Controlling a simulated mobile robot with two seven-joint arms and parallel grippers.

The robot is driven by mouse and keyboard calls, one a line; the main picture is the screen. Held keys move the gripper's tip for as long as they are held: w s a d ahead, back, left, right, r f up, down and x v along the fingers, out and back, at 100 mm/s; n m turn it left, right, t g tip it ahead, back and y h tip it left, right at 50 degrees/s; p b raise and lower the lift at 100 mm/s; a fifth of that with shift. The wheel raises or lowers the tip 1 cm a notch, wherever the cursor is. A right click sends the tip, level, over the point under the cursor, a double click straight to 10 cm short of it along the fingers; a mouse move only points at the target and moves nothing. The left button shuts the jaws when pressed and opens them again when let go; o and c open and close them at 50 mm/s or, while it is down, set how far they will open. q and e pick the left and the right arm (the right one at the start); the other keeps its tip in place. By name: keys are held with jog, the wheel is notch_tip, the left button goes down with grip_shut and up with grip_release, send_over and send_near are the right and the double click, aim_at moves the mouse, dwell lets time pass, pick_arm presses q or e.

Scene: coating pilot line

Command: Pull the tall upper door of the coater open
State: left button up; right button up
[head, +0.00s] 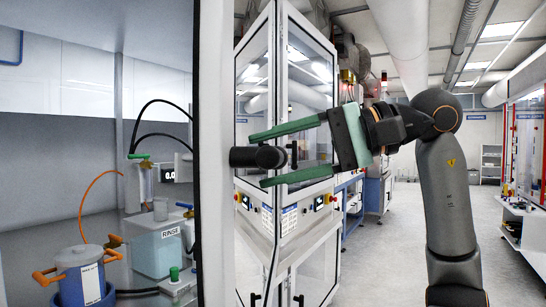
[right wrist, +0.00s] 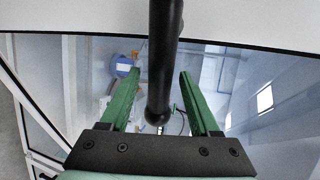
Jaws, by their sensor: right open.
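The coater's tall upper door shows its white frame (head: 215,90) as an upright band left of centre in the head view. In the right wrist view its glass pane (right wrist: 225,85) lies in front of the gripper. A black bar handle (head: 262,157) stands out from the frame; in the right wrist view the handle (right wrist: 164,60) runs down from the top. My right gripper (head: 256,160), with green fingers, is open, one finger on each side of the handle. I see gaps between fingers and handle. I cannot tell if the door is ajar. My left gripper is out of view.
Left of the frame are a blue pot (head: 82,278) with orange clamps and a RINSE container (head: 155,250). Behind the gripper stands a glazed white cabinet (head: 285,80). The aisle floor (head: 400,240) at right looks clear around my arm.

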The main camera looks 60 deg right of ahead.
jog(key=p+v, duration=0.1)
jog(key=v, duration=1.1)
jog(key=shift+p, duration=0.3)
jog(key=shift+d+r, duration=0.1)
